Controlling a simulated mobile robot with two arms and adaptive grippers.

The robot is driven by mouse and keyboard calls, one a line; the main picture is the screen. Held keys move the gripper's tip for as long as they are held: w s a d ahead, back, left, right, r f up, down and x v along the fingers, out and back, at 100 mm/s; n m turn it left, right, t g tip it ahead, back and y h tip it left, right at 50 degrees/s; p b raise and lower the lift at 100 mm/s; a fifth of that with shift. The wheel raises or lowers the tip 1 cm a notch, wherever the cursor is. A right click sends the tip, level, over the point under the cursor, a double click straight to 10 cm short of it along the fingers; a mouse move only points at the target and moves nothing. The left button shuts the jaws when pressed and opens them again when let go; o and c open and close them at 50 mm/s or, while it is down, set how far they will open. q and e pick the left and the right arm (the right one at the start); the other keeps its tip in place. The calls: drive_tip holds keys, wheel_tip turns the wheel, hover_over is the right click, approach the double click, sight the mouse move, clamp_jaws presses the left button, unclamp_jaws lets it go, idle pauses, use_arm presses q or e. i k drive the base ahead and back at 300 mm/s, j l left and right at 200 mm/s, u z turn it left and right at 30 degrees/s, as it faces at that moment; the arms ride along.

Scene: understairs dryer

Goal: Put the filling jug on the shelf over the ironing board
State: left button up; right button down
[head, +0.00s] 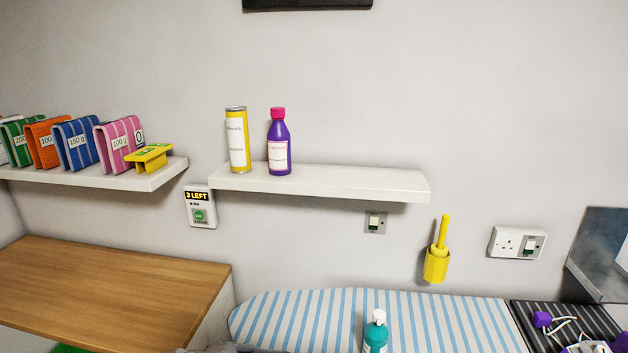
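The white shelf (350,184) is fixed to the wall above the blue-and-white striped ironing board (430,322). A yellow can (237,142) and a purple bottle with a pink cap (279,148) stand upright at its left end. The middle and right of the shelf are bare. I cannot make out a filling jug in the head view. Neither of my grippers can be made out in this view.
A teal bottle with a white cap (375,332) stands at the board's front. A dark ribbed surface (570,318) with purple and white items lies right. A yellow holder (437,263) hangs on the wall. Another shelf (140,178) with striped packets is left, above a wooden top (110,285).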

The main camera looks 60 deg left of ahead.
sight(389, 183)
drive_tip(key=i+l+u, duration=0.15)
drive_tip(key=u, duration=0.3)
drive_tip(key=i+l+u, duration=0.15)
drive_tip(key=u, duration=0.35)
drive_tip(key=i+l+u, duration=0.1)
drive_tip(key=l+u, duration=0.35)
